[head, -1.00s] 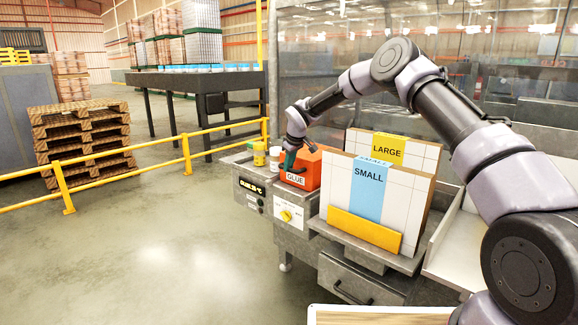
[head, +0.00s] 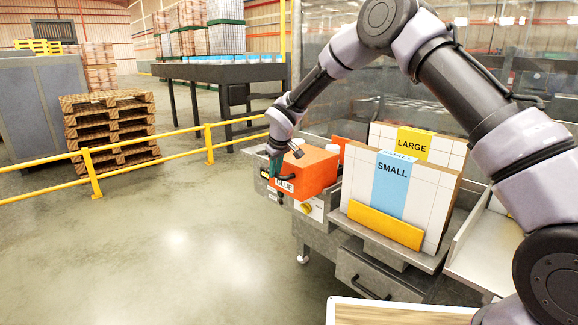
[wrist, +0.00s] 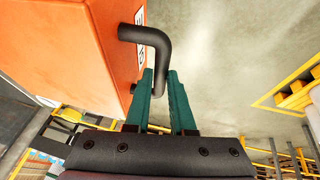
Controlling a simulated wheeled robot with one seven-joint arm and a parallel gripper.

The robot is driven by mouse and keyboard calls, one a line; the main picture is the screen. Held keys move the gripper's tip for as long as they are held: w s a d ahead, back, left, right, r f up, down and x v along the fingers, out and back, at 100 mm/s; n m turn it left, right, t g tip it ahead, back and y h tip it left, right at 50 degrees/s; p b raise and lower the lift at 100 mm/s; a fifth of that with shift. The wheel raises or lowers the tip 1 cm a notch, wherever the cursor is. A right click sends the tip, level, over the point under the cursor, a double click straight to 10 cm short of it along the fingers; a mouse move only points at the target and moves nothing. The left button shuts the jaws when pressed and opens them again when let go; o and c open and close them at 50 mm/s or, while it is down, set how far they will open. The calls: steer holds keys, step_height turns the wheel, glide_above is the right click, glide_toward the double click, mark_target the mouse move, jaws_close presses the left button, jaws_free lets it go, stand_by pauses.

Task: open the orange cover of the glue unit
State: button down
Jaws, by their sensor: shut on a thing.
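The orange cover (head: 308,168) of the glue unit, labelled GLUE, is swung out to the left and looks tilted in the head view. An upright orange part (head: 340,142) shows behind it. In the wrist view the cover (wrist: 70,50) fills the upper left, with a dark bent handle (wrist: 150,38) on its labelled face. My gripper (head: 275,168) is at the cover's left front. Its teal fingers (wrist: 160,80) are shut on the handle, whose lower end runs between them. The inside of the glue unit is mostly hidden by the cover.
The LARGE (head: 415,142) and SMALL (head: 393,180) cardboard stacks stand close to the right of the cover. A yellow railing (head: 150,147) runs at left. The floor in front is clear.

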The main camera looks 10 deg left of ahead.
steer(key=shift+s+a, duration=0.75)
steer(key=shift+s, duration=0.25)
steer(key=c, duration=0.8)
jaws_free()
steer(key=shift+o, duration=0.2)
steer(key=v, duration=1)
steer(key=shift+r, duration=0.35)
steer(key=shift+s, duration=0.15)
